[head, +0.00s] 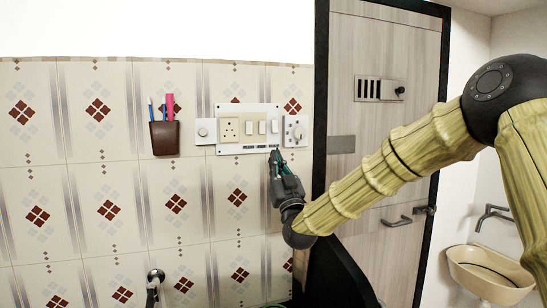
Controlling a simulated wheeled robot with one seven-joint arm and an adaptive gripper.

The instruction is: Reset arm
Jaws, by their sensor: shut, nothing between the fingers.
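My gripper (275,153) is shut and empty, its tip pointing up at the lower edge of the white switch panel (230,148) on the tiled wall. I cannot tell whether the tip touches the panel. My arm reaches in from the right, bent at a dark joint, with links that look like bamboo.
A brown holder (165,140) with pens hangs on the wall at left. A wooden door (385,50) stands behind my arm. A beige basin (490,272) and a tap (493,213) are at right.

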